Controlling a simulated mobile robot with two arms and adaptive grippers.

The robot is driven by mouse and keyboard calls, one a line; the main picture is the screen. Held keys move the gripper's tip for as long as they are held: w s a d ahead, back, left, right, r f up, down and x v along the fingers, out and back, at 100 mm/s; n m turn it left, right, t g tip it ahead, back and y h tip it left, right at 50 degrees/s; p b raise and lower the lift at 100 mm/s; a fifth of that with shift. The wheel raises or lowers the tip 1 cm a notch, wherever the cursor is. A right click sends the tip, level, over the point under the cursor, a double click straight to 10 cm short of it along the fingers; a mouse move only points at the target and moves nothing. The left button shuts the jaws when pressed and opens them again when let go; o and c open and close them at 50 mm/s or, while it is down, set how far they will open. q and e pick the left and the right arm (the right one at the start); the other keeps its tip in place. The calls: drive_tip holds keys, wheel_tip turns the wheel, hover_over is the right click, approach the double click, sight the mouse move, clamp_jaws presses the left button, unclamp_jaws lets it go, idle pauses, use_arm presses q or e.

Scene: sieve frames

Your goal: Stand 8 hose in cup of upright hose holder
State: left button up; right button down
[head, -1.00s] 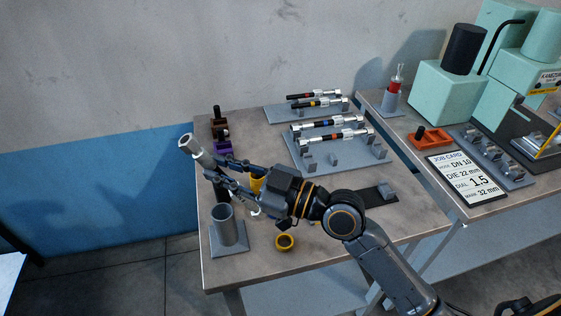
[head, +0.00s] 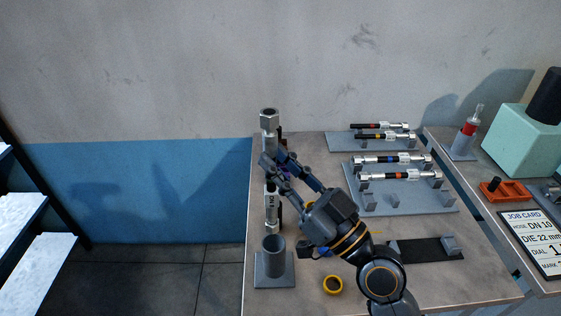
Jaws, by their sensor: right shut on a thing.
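A hose (head: 271,207) with silver end fittings and a white DN 10 label stands upright in the head view. My right gripper (head: 271,170) is shut on it around its middle, reaching in from the right. The upright hose holder (head: 274,262), a grey cup on a square base, is at the near left corner of the table. The hose's lower end shows just above the cup's rim in the picture; I cannot tell whether it is over the cup or behind it. My left gripper is not in view.
More hoses (head: 392,160) lie on grey racks (head: 420,205) towards the back. A black strip with a grey block (head: 450,244) is further right. A second table holds an orange tray (head: 493,191) and job card (head: 532,240).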

sight(275, 206)
wheel_tip(275, 206, down, 7)
drive_tip(key=b, duration=0.6)
drive_tip(key=shift+s, duration=0.1)
drive_tip(key=shift+f+b, duration=2.1)
drive_tip(key=shift+b, duration=0.2)
drive_tip(key=c, duration=1.2)
unclamp_jaws()
drive_tip(key=shift+o, duration=0.2)
drive_tip(key=shift+f, duration=0.1)
